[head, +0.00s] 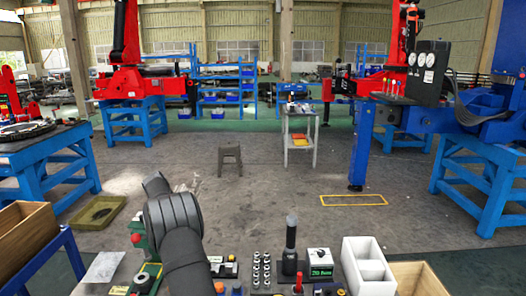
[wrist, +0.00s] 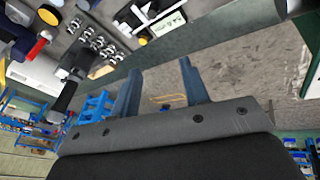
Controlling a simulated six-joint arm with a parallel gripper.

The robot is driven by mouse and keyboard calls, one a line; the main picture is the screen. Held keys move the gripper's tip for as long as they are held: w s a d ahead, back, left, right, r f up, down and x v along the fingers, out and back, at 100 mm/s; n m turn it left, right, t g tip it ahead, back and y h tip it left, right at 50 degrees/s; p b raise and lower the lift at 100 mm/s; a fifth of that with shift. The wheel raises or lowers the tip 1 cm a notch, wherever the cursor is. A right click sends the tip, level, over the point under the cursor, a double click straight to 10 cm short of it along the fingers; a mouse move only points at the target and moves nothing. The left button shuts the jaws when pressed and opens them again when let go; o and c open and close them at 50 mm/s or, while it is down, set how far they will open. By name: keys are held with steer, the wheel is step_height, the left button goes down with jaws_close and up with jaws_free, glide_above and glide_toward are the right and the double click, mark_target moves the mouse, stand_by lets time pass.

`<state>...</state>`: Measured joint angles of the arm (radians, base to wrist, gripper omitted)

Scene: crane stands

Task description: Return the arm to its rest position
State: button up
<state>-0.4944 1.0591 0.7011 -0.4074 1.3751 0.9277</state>
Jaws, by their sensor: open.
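My arm (head: 172,235) rises at the lower middle of the head view, bent over the near edge of the workbench. My gripper (wrist: 158,80) shows in the wrist view with its two fingers apart and nothing between them. In the head view the gripper itself cannot be made out.
The bench holds a black upright post (head: 291,245), several small silver cylinders (head: 261,268), a green-fronted box (head: 320,264), a white divided bin (head: 367,268) and a wooden box (head: 418,280) at right. Another wooden box (head: 25,240) stands at left. A stool (head: 230,158) stands on open floor.

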steer(key=shift+w+d+f+n, duration=0.1)
steer(key=shift+w+f+n, duration=0.35)
steer(key=shift+f+n, duration=0.35)
steer(key=shift+w+d+f+n, duration=0.1)
steer(key=shift+w+f+n, duration=0.3)
steer(key=shift+f+n, duration=0.35)
steer(key=shift+w+d+f+n, duration=0.1)
steer(key=shift+w+f+n, duration=0.35)
steer(key=shift+f+n, duration=0.35)
steer(key=shift+o, duration=0.2)
steer(key=shift+f, duration=0.15)
